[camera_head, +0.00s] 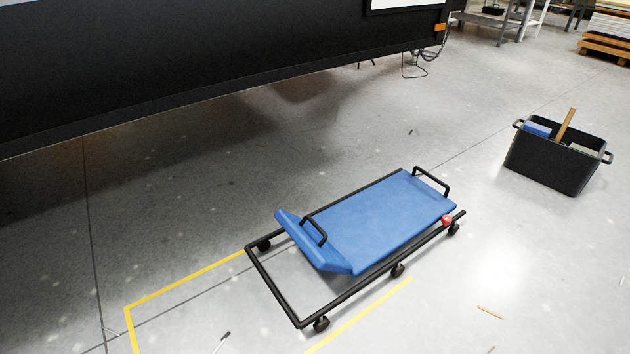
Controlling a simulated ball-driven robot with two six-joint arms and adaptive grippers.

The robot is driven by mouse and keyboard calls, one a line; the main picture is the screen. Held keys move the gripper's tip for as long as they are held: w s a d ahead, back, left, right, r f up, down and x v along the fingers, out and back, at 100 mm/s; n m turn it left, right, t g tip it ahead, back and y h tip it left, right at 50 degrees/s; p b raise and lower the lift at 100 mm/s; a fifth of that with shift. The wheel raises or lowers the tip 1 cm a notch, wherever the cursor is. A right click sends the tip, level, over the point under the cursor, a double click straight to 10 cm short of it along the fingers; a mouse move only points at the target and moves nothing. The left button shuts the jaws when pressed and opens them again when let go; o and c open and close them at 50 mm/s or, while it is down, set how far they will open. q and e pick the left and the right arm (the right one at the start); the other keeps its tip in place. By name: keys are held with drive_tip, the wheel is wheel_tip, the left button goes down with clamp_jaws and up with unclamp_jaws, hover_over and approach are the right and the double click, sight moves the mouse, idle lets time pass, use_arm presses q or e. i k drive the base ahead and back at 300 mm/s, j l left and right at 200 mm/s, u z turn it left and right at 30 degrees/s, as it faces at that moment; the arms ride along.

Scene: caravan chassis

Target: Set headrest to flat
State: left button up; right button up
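A mechanic's creeper with a black tube frame (277,290) and blue pads stands on the floor at the lower middle. Its long blue pad (378,218) lies level within the frame. The shorter blue headrest (310,246) at the left end is tilted, with its outer edge raised above the frame. A black handle loop (313,231) stands near the headrest, and another (432,181) is at the far right end. A red knob (447,220) sits on the near right side of the frame. Neither of my grippers shows.
The dark caravan body (200,60) overhangs the upper left. A black tub (552,160) with tools stands to the right. Yellow tape (185,281) marks the floor around the creeper. Small loose items, including a stick (490,312), lie at the front. Floor between creeper and tub is open.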

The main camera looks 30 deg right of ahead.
sight(312, 239)
drive_tip(key=z, duration=1)
